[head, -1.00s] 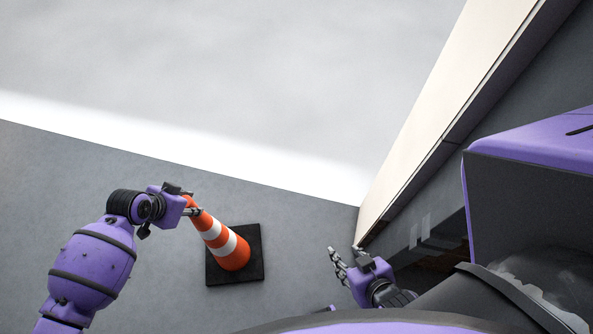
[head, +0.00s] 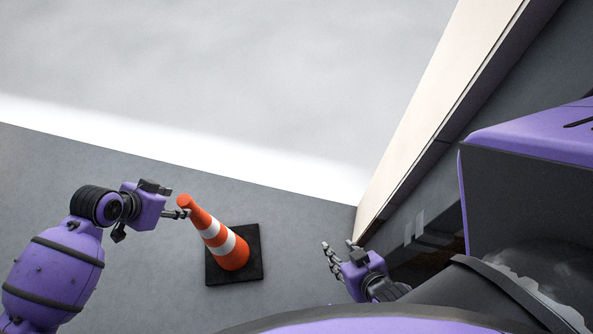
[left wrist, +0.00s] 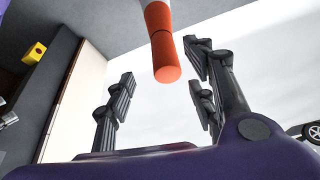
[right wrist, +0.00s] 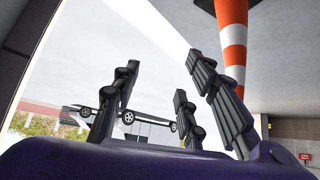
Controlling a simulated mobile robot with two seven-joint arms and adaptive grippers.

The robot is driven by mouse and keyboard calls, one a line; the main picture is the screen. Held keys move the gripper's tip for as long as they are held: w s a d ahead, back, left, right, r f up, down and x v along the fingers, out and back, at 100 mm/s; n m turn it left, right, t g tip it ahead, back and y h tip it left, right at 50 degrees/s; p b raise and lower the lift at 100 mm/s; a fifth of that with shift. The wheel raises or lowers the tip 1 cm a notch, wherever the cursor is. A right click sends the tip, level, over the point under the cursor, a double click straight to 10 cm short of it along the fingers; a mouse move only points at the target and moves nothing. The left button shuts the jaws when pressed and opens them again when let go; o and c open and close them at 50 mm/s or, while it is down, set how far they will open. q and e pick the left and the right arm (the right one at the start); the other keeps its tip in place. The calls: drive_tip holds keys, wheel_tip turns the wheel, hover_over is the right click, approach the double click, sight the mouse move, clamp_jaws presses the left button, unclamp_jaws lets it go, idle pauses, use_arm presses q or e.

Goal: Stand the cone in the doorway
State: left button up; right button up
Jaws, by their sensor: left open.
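The orange and white striped cone (head: 217,237) stands on its black square base (head: 256,268) on the grey floor, near the floor's edge. Its top also shows in the left wrist view (left wrist: 162,45), beyond and between my open fingers. My left gripper (head: 187,213) is open and empty, just left of the cone's top. My right gripper (head: 331,250) is to the right of the cone; its fingers are spread and empty. The cone shows in the right wrist view (right wrist: 233,45) too, behind the right fingers and not between them. The doorway opening is the bright area beyond the floor edge.
A cream wall edge or door frame (head: 440,105) rises at the right, beside my right gripper. The grey floor (head: 130,165) left of and behind the cone is clear. A vehicle (right wrist: 135,115) shows outside in the right wrist view.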

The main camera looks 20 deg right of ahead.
use_arm(q)
drive_tip(key=s+d+f+n+t, duration=0.3)
drive_tip(key=s+f+n, duration=0.15)
drive_tip(key=s, duration=0.65)
drive_tip(key=s+a+f+n+t+y, duration=0.1)
drive_tip(key=s+a+n, duration=0.1)
drive_tip(key=s, duration=0.5)
drive_tip(key=s+a+f+n+t+y, duration=0.1)
drive_tip(key=s+a+n+y, duration=0.1)
drive_tip(key=s, duration=0.5)
drive_tip(key=shift+s+a+n, duration=0.2)
drive_tip(key=shift+a+n, duration=0.25)
drive_tip(key=shift+a, duration=0.7)
use_arm(e)
drive_tip(key=shift+w+a+r, duration=0.1)
drive_tip(key=shift+w+r, duration=0.1)
drive_tip(key=shift+w, duration=0.5)
use_arm(q)
drive_tip(key=shift+f, duration=0.1)
